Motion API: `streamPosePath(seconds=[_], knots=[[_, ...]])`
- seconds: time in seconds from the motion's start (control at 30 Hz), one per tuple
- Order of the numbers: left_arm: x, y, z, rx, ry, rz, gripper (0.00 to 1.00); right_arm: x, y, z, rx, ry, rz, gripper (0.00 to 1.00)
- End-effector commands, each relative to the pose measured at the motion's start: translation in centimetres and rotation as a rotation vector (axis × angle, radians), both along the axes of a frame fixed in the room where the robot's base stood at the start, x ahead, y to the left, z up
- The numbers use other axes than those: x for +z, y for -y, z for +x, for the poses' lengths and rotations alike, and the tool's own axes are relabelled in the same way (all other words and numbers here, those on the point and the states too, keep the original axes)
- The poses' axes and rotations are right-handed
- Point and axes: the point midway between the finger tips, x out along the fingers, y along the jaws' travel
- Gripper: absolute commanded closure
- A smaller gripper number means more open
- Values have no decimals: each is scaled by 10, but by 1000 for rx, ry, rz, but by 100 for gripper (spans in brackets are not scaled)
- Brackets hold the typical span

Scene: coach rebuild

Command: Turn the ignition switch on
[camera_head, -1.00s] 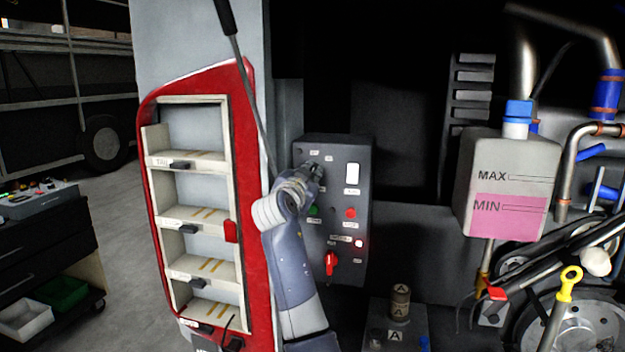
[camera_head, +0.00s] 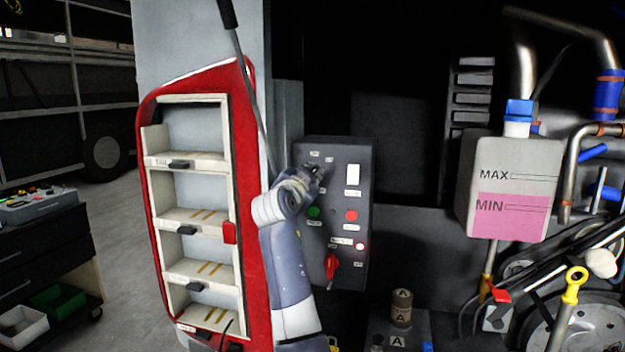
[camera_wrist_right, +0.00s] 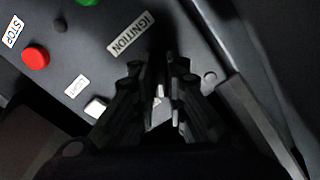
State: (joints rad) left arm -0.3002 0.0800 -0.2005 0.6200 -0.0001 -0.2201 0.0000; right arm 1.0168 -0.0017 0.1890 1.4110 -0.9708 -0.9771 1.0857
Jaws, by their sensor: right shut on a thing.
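The grey control box (camera_head: 345,265) stands in the middle of the head view. My right gripper (camera_head: 319,169) is at its upper left, at the ignition switch. In the right wrist view, the IGNITION label (camera_wrist_right: 130,34) lies just beyond the fingertips of my right gripper (camera_wrist_right: 158,72). The fingers are nearly together, with a small pale piece (camera_wrist_right: 160,92) between them. The gripper is shut on the ignition switch, which the fingers mostly hide. Its turned position cannot be made out. My left gripper is not in view.
A red-framed open panel with shelves (camera_head: 148,250) is close on the left. A coolant tank (camera_head: 508,180) hangs at right.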

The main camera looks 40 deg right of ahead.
Motion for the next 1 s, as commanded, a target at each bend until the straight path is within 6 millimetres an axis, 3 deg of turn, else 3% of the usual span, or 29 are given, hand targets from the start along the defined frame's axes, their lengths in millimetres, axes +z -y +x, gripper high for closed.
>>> streamPosePath(seconds=[1.0], knots=[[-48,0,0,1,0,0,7,1,-1,0,2,324,272,100]])
